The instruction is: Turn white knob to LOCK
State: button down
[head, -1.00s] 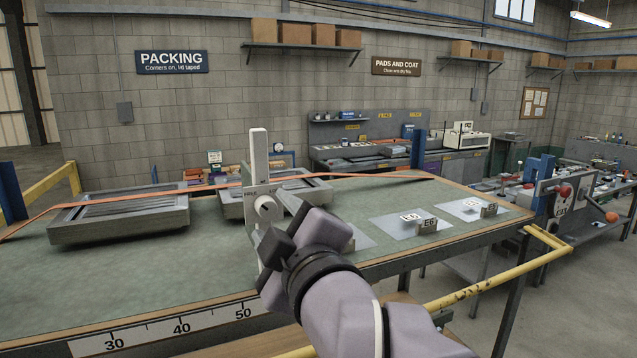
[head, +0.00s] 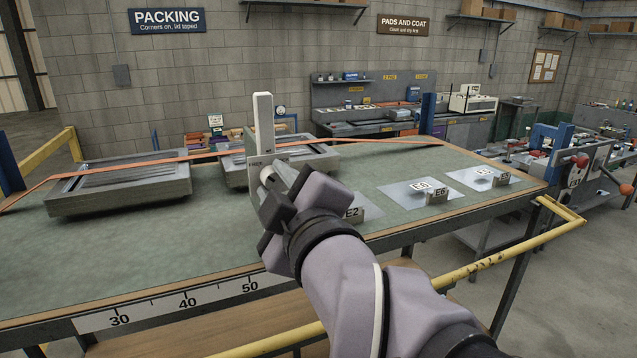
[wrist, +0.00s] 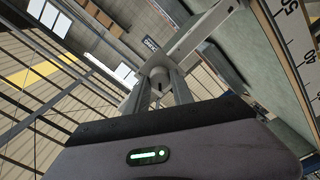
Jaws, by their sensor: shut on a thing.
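The white knob (head: 267,173) is a small round part on a plate fixed to an upright white post (head: 264,122) at the table's front edge. The plate has small lettering beside the knob, too small and too covered to read surely. My gripper (head: 270,188) is at the knob and hides most of it in the head view. In the wrist view the knob (wrist: 159,74) sits between the two grey fingertips of my gripper (wrist: 161,83), which are shut on it. I cannot tell which mark the knob points to.
An orange strap (head: 220,152) crosses the green table (head: 150,240). Grey racks (head: 120,185) lie behind and left of the post. Marked sheets (head: 421,192) lie on the right. A yellow rail (head: 430,302) runs along the front, and a ruler strip (head: 185,302) edges the table.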

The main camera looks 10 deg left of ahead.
jog(key=shift+b, duration=0.3)
jog(key=shift+f+m+b, duration=0.15)
jog(key=shift+m+b, duration=0.5)
jog(key=shift+m, duration=0.05)
jog(key=m+b, duration=0.2)
jog(key=shift+m, duration=0.3)
jog(key=m+b, duration=0.2)
jog(key=m, duration=0.2)
jog(key=shift+m, duration=0.3)
jog(key=m+b, duration=0.1)
jog(key=m, duration=0.3)
jog(key=shift+r, duration=0.2)
jog(key=shift+d+m+b, duration=0.1)
jog(key=shift+m+b, duration=0.55)
jog(key=shift+m, duration=2.05)
